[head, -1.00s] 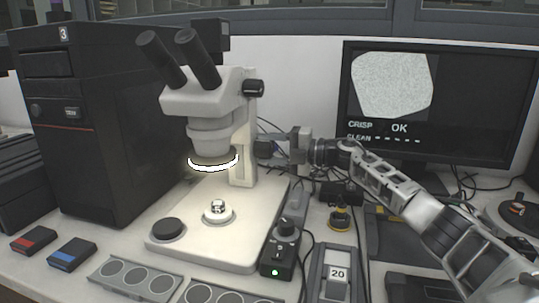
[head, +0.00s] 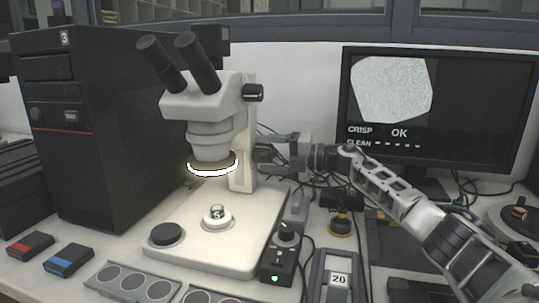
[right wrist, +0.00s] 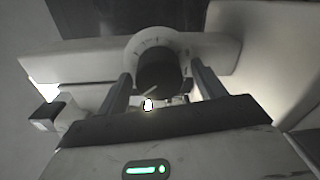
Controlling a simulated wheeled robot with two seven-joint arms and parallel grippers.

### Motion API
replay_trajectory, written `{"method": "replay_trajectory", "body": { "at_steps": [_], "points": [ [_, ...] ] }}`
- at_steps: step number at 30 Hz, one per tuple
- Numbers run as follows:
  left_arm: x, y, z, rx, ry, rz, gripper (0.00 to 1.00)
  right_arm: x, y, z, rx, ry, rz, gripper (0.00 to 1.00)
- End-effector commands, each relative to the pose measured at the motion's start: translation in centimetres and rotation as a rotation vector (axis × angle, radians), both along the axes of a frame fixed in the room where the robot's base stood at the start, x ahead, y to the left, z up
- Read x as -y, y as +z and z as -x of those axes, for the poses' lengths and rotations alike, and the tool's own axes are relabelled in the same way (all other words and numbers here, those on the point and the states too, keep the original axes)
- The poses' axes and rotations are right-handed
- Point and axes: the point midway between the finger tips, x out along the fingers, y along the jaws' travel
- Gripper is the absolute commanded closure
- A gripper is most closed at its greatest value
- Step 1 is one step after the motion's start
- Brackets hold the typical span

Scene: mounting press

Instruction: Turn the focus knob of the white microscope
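The white microscope (head: 212,105) stands on its pale base, with two black eyepieces and a lit ring under its head. Its black focus knob (head: 262,153) is low on the right side of the column, partly covered by my gripper. The knob (right wrist: 160,70) also shows in the right wrist view, in front of a pale round collar with marks. My right gripper (head: 279,152) reaches it from the right. Its two fingers (right wrist: 160,85) stand on either side of the knob, with a visible gap on each side. My left gripper is not in view.
A monitor (head: 500,100) at the back right shows a pale textured patch and the words CRISP and OK. A black computer tower (head: 100,120) stands left of the microscope. A small control box (head: 279,258) with a green light and a holder marked 20 (head: 337,278) stand in front.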

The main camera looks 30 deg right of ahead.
Motion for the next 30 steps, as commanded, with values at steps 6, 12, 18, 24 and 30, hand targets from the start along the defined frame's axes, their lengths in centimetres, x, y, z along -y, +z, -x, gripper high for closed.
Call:
{"method": "replay_trajectory", "body": {
  "at_steps": [6,12,18,24,30],
  "points": [
    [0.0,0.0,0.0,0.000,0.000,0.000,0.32,0.0,0.0,0.0,0.000,-0.002,-0.002,0.32],
    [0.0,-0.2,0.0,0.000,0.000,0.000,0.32,0.9,-0.1,0.9,-0.001,-0.004,-0.001,0.32],
    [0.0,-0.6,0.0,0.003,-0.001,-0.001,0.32,3.6,-0.2,4.1,-0.004,-0.005,0.003,0.32],
    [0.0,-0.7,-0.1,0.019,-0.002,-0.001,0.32,6.7,-0.2,7.9,-0.006,-0.005,0.003,0.32],
    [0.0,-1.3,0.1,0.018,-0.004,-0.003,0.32,9.1,0.0,10.8,-0.005,-0.003,0.002,0.32]
  ]
}}
